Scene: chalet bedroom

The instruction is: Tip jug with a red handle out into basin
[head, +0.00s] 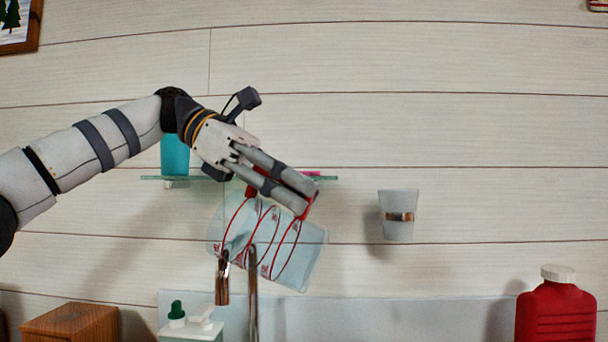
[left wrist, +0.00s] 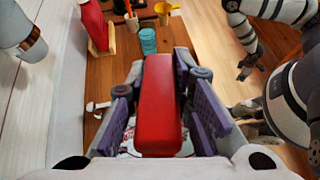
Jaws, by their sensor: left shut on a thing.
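The jug, pale and see-through with red bands (head: 268,243), hangs tilted in the head view, its right end lower than its left. My left gripper (head: 307,200) is shut on its red handle (head: 250,191). In the left wrist view the red handle (left wrist: 160,105) lies between the finger pads. A copper tap (head: 253,300) stands in front of the jug. The basin's bowl is not visible, so I cannot tell whether the jug is over it or whether anything is pouring. My right gripper (left wrist: 250,66) shows small in the left wrist view; its finger state is unclear.
A glass shelf (head: 155,178) holding a teal cup (head: 174,155) is behind my left gripper. A wall-mounted tumbler (head: 398,228) is to the right. A red bottle (head: 556,312), a pump bottle (head: 190,322) and a wooden box (head: 72,322) stand along the bottom.

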